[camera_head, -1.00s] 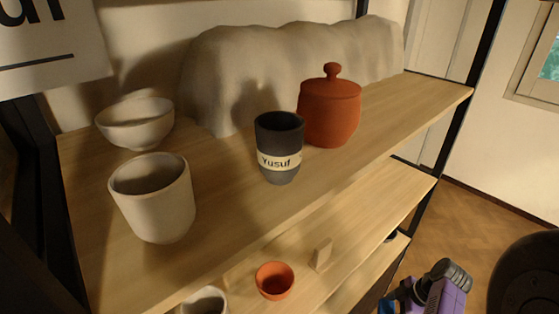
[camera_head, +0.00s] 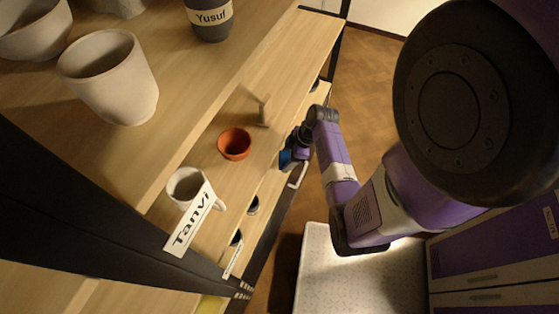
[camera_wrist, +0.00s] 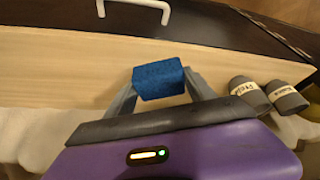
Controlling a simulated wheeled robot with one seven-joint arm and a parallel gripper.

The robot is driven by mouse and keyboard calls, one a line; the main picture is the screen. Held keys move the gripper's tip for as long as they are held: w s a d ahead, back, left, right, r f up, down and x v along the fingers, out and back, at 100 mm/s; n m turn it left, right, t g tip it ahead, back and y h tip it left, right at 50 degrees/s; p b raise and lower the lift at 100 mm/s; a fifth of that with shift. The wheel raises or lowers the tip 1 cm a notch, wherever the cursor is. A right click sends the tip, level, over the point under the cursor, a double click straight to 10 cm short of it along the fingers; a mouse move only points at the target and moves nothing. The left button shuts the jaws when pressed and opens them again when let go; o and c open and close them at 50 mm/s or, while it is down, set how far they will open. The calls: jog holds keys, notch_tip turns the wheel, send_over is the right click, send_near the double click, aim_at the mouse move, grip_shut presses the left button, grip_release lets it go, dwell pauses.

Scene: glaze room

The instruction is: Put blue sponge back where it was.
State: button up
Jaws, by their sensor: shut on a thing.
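The blue sponge (camera_wrist: 158,78) is a small dark blue block in the wrist view. My gripper (camera_wrist: 161,84) is shut on it, one grey finger at each side. In the head view my gripper (camera_head: 290,156) is at the front edge of the lower wooden shelf (camera_head: 205,148), near a white handle. Only a little blue shows at its tip there. The wrist view shows the sponge in front of a pale wooden board (camera_wrist: 60,75); I cannot tell whether it touches it. No mark shows where the sponge was before.
The lower shelf holds an orange bowl (camera_head: 234,146), a small wooden piece (camera_head: 263,111) and a pale mug (camera_head: 186,184) by a "Tanvi" sign (camera_head: 190,226). Labelled grey cups (camera_wrist: 285,96) are right of the sponge in the wrist view. A white handle (camera_head: 297,176) is close to my gripper.

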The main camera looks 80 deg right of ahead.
aim_at(280, 163)
jog(key=shift+w, duration=0.7)
jog(key=x, duration=0.3)
jog(key=shift+f, duration=0.35)
jog(key=shift+f, duration=0.1)
jog(key=o, duration=1.5)
jog(key=shift+c, duration=0.2)
